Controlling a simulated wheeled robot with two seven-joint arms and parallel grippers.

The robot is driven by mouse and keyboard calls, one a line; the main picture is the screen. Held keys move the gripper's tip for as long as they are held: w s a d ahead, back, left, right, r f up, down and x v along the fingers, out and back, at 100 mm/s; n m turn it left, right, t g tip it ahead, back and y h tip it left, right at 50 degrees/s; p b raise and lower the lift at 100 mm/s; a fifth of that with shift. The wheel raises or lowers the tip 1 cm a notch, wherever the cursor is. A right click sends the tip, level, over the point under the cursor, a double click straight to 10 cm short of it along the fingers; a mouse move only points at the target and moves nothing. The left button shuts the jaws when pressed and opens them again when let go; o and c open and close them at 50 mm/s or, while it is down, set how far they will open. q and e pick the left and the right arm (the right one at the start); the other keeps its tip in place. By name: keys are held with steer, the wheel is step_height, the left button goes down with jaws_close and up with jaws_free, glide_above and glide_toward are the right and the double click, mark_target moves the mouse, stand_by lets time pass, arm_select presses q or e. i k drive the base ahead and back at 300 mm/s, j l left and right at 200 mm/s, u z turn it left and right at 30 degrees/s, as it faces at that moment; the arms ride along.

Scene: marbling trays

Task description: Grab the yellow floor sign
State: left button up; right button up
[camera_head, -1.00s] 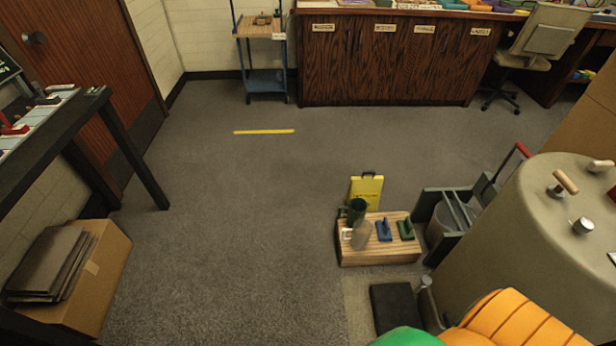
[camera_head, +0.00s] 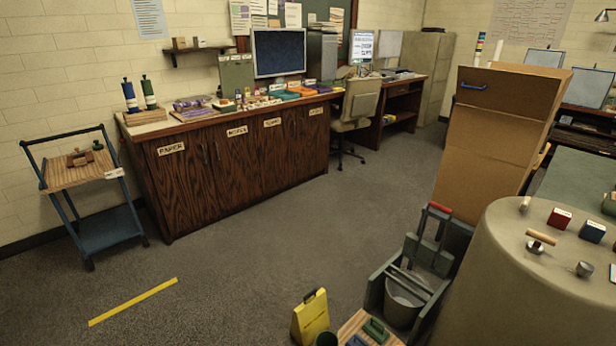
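The yellow floor sign (camera_head: 310,318) stands upright near the bottom of the head view, with a dark handle at its top. Its lower part is cut off or hidden behind a dark green cup at the bottom edge. It stands just behind and left of a low wooden crate (camera_head: 355,325) that holds green tools. Neither of my grippers shows in the view.
A grey-green mop bucket cart (camera_head: 372,295) with a red-handled wringer stands right of the sign. A large beige rounded drum (camera_head: 500,290) fills the lower right. A tall cardboard box (camera_head: 495,140) stands behind. A wooden cabinet (camera_head: 240,165) lines the back.

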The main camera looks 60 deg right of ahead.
mark_target(311, 318)
steer(key=i+z, duration=0.4)
steer(key=i+j+z, duration=0.15)
steer(key=i+z, duration=0.25)
steer(key=i, duration=0.15)
steer(key=i+j+z, duration=0.4)
steer(key=i+z, duration=0.2)
steer(key=z, duration=0.25)
steer(key=i+j+z, duration=0.1)
steer(key=z, duration=0.4)
steer(key=i+j+z, duration=0.2)
steer(key=z, duration=0.25)
steer(key=i+j+z, duration=0.2)
steer(key=z, duration=0.25)
steer(key=i+j+z, duration=0.1)
steer(key=j+z, duration=0.15)
steer(key=z, duration=0.25)
steer(key=i+j+z, duration=0.1)
steer(key=j+z, duration=0.2)
steer(key=z, duration=0.15)
steer(key=i+j+z, duration=0.15)
steer(key=j+z, duration=0.25)
steer(key=i+j+z, duration=0.1)
steer(key=j+z, duration=0.7)
steer(key=l, duration=0.1)
